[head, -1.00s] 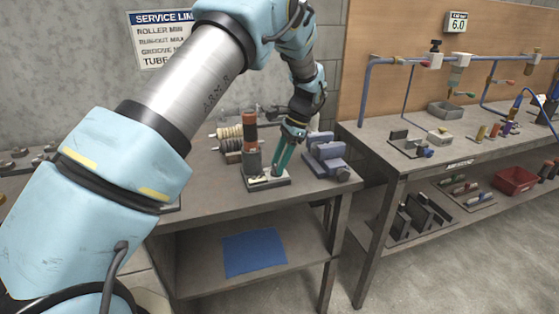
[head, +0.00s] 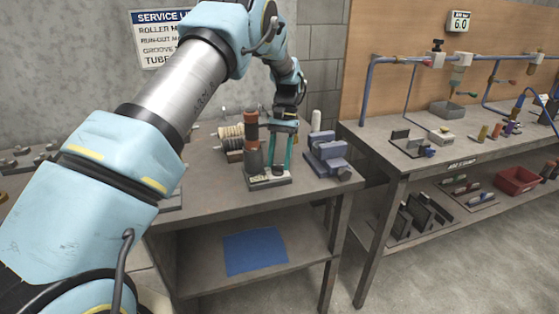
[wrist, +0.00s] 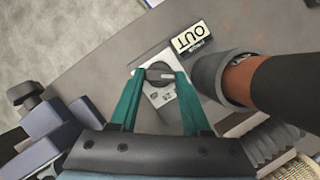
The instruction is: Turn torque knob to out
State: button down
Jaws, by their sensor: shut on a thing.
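The torque knob (wrist: 160,72) is a small dark round knob with a pale pointer line, set on a grey base plate (head: 272,184). In the wrist view its line runs toward the right, between the fingers. My gripper (wrist: 157,76) has green fingers closed on the knob's two sides; the gripper also shows in the head view (head: 279,164), pointing down. A white OUT label (wrist: 190,40) lies on the plate beyond the knob, upside down in the wrist view. The finger on the right hides part of the plate's markings.
A grey cup with an orange and dark post (head: 252,138) stands just left of the knob, close to my fingers. A blue-grey clamp block (head: 328,155) sits to the right. Spools (head: 230,137) stand behind. The bench's front edge is clear.

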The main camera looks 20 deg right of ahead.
jog(key=shift+w+n+h, duration=0.1)
jog(key=shift+n+h, duration=0.2)
jog(key=shift+n, duration=0.5)
jog(key=shift+c, duration=1.8)
grip_release()
jog(key=b+v, duration=0.2)
jog(key=v, duration=0.8)
jog(key=shift+w+r+g+b, duration=0.3)
jog(key=shift+b, duration=0.1)
jog(key=shift+d, duration=0.1)
